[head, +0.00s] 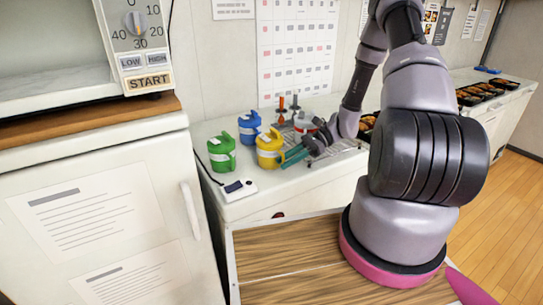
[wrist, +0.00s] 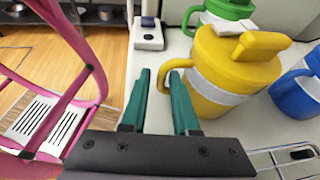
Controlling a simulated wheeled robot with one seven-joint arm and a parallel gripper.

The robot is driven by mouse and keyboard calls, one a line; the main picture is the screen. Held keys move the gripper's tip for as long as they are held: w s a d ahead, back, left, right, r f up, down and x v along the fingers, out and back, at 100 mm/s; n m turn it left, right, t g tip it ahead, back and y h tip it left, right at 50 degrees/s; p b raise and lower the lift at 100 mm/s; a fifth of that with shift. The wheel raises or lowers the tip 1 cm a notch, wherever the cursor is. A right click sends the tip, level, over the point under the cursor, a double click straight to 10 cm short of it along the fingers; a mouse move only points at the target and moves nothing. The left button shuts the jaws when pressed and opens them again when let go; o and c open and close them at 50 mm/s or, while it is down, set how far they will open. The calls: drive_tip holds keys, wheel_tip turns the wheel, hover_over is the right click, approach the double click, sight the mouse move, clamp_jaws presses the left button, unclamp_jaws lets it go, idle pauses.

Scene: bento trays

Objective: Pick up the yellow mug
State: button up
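The yellow mug (head: 269,150) stands upright on the white counter, with a white band round its body and a yellow lid. In the wrist view the mug (wrist: 212,102) is just right of my fingers, and a yellow loop of its handle shows at the fingertips, partly behind the right finger. My gripper (wrist: 160,80) has two teal fingers with a gap between them. In the head view my gripper (head: 288,158) is low over the counter, right beside the mug. I cannot tell whether a finger touches the handle.
A green mug (head: 222,154) stands left of the yellow one, and a blue mug (head: 249,128) behind it. A power strip (head: 238,188) lies near the counter's front edge. A wire rack (wrist: 292,158) is at the wrist view's lower right. Bento trays (head: 480,93) line the far counter.

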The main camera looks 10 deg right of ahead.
sight(275, 176)
drive_tip(key=x, duration=0.4)
drive_tip(key=shift+w+a, duration=0.1)
drive_tip(key=shift+a, duration=0.1)
clamp_jaws()
idle(1.2)
